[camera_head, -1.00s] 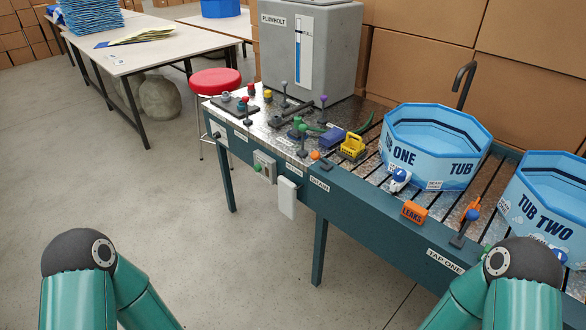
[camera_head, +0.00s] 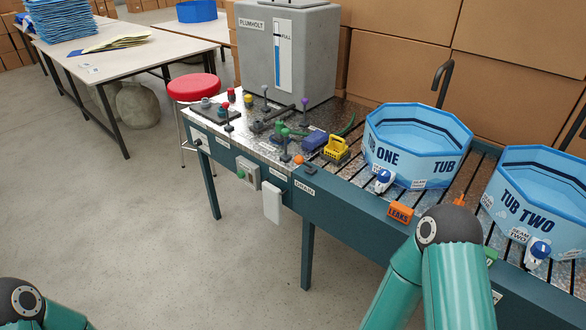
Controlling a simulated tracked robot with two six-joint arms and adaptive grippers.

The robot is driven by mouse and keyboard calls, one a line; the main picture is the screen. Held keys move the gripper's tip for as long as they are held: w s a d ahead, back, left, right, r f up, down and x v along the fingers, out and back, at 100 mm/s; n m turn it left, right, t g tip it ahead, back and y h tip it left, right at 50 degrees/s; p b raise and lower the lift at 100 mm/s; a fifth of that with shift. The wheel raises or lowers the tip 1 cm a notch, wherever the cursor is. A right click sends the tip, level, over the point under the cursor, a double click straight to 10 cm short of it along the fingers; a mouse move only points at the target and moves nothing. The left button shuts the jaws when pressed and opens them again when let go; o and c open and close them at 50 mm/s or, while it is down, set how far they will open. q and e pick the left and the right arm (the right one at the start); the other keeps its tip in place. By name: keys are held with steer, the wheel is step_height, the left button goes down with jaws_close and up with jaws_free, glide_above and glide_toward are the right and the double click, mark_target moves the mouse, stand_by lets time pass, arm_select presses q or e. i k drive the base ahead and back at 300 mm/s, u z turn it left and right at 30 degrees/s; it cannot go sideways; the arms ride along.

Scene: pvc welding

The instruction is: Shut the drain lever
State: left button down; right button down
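The drain lever (camera_head: 299,160), with an orange ball knob, stands at the front edge of the metal bench, above a label reading DRAIN (camera_head: 305,187). Its small dark base (camera_head: 311,169) lies just right of the knob. The handle looks low, but its exact angle is too small to tell. Neither gripper shows. Only my arm links are in view, the left at the bottom left corner and the right at the lower right, both apart from the lever in the picture.
Tub one (camera_head: 412,150) and tub two (camera_head: 545,200) stand to the right. A white box (camera_head: 271,202) hangs on the bench front.

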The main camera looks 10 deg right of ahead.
mark_target(298, 159)
steer(key=i, duration=0.95)
steer(key=z, duration=0.05)
